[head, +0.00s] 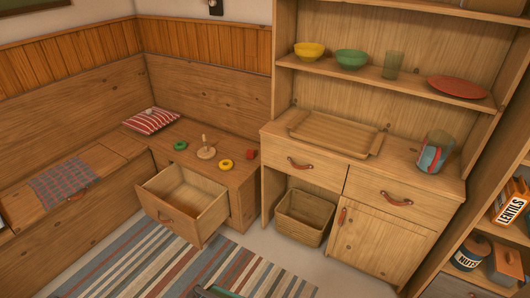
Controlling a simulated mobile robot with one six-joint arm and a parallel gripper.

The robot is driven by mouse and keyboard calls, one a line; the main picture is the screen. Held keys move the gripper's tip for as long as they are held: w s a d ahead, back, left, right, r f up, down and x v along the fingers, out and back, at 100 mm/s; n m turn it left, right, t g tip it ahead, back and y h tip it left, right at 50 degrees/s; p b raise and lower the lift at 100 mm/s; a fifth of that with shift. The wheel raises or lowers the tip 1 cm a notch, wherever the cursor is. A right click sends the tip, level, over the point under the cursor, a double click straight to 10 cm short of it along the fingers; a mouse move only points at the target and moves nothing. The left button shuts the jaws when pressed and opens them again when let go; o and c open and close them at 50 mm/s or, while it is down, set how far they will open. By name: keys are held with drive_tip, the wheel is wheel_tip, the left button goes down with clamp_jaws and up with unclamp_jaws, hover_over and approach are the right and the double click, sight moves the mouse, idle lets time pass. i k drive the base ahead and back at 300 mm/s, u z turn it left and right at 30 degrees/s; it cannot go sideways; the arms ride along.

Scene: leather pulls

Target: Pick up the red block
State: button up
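The red block (251,154) is small and sits on the wooden corner bench top, near its right end beside the hutch. A yellow ring (226,165) lies to its left. No gripper shows clearly. A small dark piece at the bottom edge of the head view may be part of my arm, but too little of it shows to tell.
Below the block, a drawer (170,217) stands pulled out and looks empty. A peg on a round base (206,152) and a green ring (180,145) share the bench top. The hutch (268,190) rises at right. A striped rug (150,265) covers open floor.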

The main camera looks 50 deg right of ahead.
sight(250, 153)
drive_tip(key=z, duration=0.2)
drive_tip(key=i, duration=1.8)
drive_tip(key=u, duration=0.4)
drive_tip(key=k, duration=0.9)
drive_tip(key=u, duration=0.45)
drive_tip(key=i, duration=0.1)
drive_tip(key=z, duration=0.3)
